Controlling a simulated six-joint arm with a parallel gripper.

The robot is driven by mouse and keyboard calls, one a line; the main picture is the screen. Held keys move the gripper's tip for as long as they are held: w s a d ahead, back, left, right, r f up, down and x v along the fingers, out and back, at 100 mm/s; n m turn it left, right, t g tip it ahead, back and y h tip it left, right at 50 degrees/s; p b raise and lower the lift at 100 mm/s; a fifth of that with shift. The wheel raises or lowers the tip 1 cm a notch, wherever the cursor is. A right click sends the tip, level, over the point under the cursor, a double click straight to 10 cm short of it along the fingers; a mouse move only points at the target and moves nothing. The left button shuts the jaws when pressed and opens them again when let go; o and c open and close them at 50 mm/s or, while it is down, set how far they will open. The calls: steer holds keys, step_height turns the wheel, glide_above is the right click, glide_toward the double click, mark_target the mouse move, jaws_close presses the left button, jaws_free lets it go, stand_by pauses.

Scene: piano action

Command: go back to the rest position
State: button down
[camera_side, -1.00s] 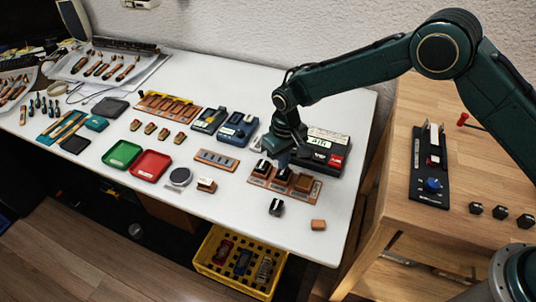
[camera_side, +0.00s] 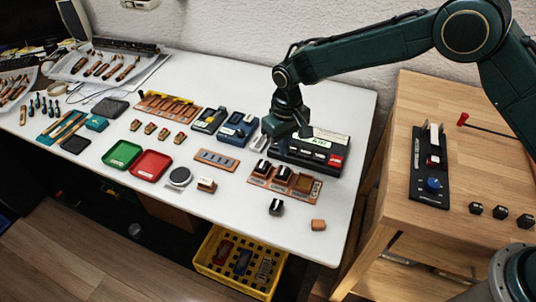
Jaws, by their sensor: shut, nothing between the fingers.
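My gripper (camera_side: 303,131) hangs pointing down at the end of my dark green arm. It is shut and holds nothing that shows. It is above the white table (camera_side: 330,218), over the front left part of a black device with a lit display (camera_side: 318,142). A brown wooden holder (camera_side: 283,184) with several dark and brown blocks stands just below it in the picture, apart from the gripper.
Blue devices (camera_side: 237,129), a green tray (camera_side: 122,154) and a red tray (camera_side: 150,165) lie to the left. A black block (camera_side: 276,207) and a small orange-brown block (camera_side: 318,225) are near the front edge. A wooden bench (camera_side: 470,150) stands at the right.

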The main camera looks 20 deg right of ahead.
steer(key=shift+r, duration=0.15)
steer(key=s+d+r+t, duration=0.1)
steer(key=s+d+r, duration=0.2)
steer(key=d+r, duration=0.35)
steer(key=s+d+r+m+t, duration=0.1)
steer(key=s+d+r, duration=0.25)
steer(key=r, duration=0.55)
steer(key=s+d+r+t, duration=0.1)
steer(key=s+d+r, duration=0.35)
steer(key=r, duration=0.35)
steer(key=s+d+r+m+t, duration=0.1)
steer(key=s+d, duration=0.4)
steer(key=s, duration=0.6)
steer(key=s+d+r+m+t, duration=0.1)
steer(key=s+d, duration=0.4)
steer(key=s, duration=0.6)
steer(key=shift+s+d+r+t, duration=0.15)
steer(key=shift+s+r+t, duration=0.15)
steer(key=shift+r, duration=0.2)
